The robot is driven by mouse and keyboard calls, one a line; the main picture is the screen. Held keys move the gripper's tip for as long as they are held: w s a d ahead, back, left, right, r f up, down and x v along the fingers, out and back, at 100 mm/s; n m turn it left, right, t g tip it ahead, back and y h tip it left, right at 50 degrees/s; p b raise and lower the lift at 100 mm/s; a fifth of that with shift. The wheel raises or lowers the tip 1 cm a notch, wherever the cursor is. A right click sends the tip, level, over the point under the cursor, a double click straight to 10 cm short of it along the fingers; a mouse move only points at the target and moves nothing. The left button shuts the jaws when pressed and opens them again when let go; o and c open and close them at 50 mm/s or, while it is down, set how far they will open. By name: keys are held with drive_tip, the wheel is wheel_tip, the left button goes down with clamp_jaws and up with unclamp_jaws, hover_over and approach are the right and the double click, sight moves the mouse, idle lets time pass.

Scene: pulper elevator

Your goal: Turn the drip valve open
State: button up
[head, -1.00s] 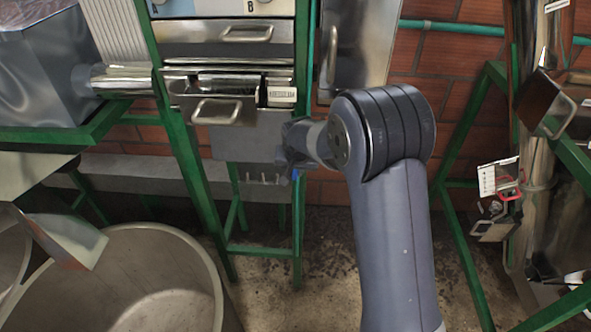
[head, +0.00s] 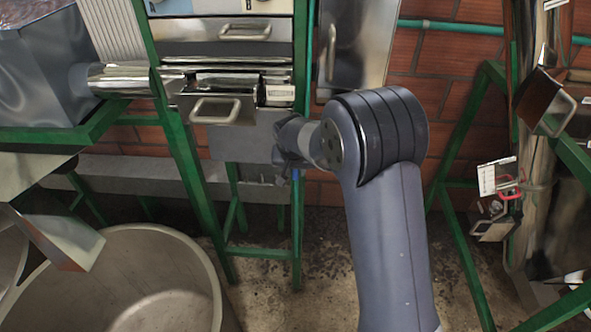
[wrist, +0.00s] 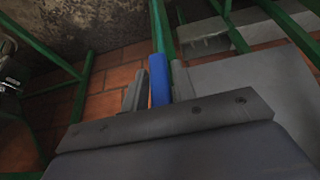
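The drip valve shows as a narrow blue handle (wrist: 158,80), upright in the middle of the wrist view. A small blue bit of it (head: 296,174) shows in the head view, below my gripper, beside a green frame leg. My gripper (head: 284,158) is at the lower right of the grey machine front; its fingers are mostly hidden by the wrist. The valve's body is hidden.
A green frame leg (head: 297,225) stands just beside the valve. Steel drawers with handles (head: 216,110) are above. A large round tub (head: 205,255) is at the lower left. A steel pipe and green stand (head: 462,235) are on the right. Bare floor (head: 325,255) lies between.

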drive_tip(key=shift+o, duration=1.3)
drive_tip(key=b+v, duration=0.1)
drive_tip(key=v, duration=0.9)
drive_tip(key=shift+s+r+b, duration=0.25)
drive_tip(key=shift+r+b, duration=0.1)
drive_tip(key=p+x, duration=0.1)
drive_tip(key=x, duration=1)
drive_tip(key=shift+p, duration=0.4)
drive_tip(key=shift+a+r+y, duration=0.1)
drive_tip(key=shift+y, duration=0.2)
